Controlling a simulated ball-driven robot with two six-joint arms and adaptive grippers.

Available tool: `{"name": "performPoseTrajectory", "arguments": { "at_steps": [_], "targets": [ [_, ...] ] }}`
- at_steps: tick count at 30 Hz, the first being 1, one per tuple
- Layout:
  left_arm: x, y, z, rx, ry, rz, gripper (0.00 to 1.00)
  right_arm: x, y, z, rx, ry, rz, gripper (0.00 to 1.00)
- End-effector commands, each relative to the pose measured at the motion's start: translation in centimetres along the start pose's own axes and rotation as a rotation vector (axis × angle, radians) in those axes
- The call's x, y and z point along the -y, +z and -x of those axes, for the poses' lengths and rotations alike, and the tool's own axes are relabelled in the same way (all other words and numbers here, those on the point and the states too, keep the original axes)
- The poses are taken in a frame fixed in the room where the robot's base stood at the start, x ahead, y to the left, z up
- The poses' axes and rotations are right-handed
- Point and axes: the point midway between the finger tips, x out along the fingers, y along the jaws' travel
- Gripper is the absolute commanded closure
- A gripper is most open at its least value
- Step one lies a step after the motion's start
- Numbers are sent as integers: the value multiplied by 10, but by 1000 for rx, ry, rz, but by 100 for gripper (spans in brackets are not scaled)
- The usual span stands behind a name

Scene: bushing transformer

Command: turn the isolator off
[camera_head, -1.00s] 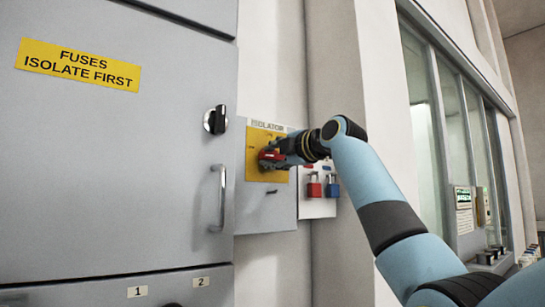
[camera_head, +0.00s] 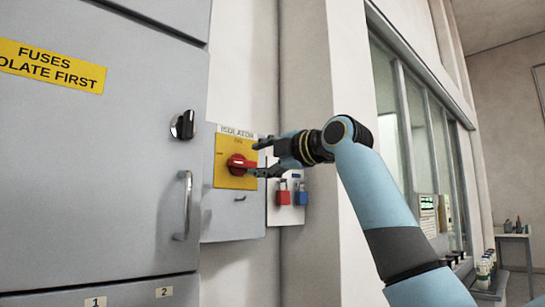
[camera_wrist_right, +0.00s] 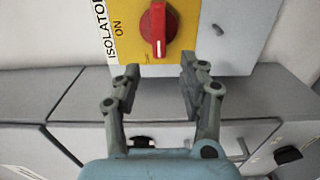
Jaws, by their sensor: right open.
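The isolator's yellow plate (camera_head: 221,170) is on a grey box, with a red rotary handle (camera_head: 240,163) at its middle. In the right wrist view the handle (camera_wrist_right: 158,28) lies with its white-marked end pointing down, at right angles to the direction of the ON label (camera_wrist_right: 118,28). A small mark near that end is unreadable. My right gripper (camera_head: 256,158) is open, just right of the handle. In the wrist view its fingertips (camera_wrist_right: 159,73) are spread below the handle with nothing between them. Whether the lower finger touches the handle is unclear. My left gripper is out of view.
A grey fuse cabinet (camera_head: 90,190) with a black knob (camera_head: 183,125) and a bar handle (camera_head: 184,206) stands left. A red padlock (camera_head: 283,192) and a blue padlock (camera_head: 301,194) hang on a white board right of the isolator, close below the gripper. A wall pillar is behind.

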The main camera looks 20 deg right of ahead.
Motion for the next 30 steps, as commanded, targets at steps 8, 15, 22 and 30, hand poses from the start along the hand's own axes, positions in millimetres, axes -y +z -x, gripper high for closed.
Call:
{"name": "performPoseTrajectory", "arguments": {
  "at_steps": [8,15,22,30],
  "targets": [
    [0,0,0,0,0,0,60,1,0,40,1,-1,2,58],
    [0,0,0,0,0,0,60,0,-1,44,-1,-1,0,58],
    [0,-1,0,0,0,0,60,0,-1,44,-1,-1,0,58],
    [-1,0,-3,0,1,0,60,38,-1,40,-4,-53,-22,58]
  ]
}}
